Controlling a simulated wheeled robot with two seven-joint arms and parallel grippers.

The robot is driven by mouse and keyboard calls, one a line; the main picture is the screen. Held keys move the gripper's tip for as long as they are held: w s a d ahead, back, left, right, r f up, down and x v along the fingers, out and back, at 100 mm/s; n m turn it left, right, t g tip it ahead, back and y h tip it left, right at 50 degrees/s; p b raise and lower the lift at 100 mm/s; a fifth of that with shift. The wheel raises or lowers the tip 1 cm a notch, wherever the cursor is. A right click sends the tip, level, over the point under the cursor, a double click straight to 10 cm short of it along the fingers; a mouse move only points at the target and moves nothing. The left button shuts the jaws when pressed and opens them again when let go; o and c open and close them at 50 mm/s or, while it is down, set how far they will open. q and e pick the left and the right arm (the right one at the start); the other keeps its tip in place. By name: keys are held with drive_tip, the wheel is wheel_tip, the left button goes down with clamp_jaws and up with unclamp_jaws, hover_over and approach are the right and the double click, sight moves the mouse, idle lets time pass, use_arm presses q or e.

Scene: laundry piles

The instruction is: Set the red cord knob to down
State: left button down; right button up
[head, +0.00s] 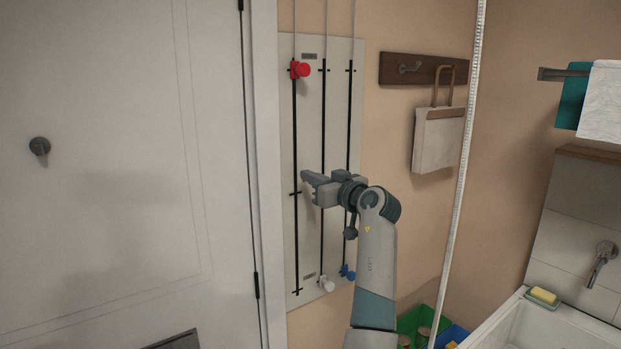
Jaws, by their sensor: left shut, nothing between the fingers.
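The red cord knob (301,69) is at the upper end of the left black track on a pale wall panel (309,105). A tick mark sits beside it, and other ticks mark the middle and bottom of that track. My left gripper (309,181) is shut and empty in front of the panel, around mid-height. It is well below the red knob and apart from it. The gripper and its arm cover parts of the middle and right tracks. My right gripper is not in view.
A white knob (327,285) and a blue knob (347,272) sit low on the other two tracks. A white door (110,200) is at left. A hook rail (395,68) with a hanging pale item (437,140) is right of the panel. A sink (540,325) is lower right.

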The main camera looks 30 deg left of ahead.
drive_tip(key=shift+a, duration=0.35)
use_arm(q)
drive_tip(key=c, duration=2.5)
unclamp_jaws()
drive_tip(key=shift+c, duration=0.2)
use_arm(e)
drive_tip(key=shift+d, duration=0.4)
use_arm(q)
drive_tip(key=o, duration=1.1)
drive_tip(key=shift+f, duration=0.1)
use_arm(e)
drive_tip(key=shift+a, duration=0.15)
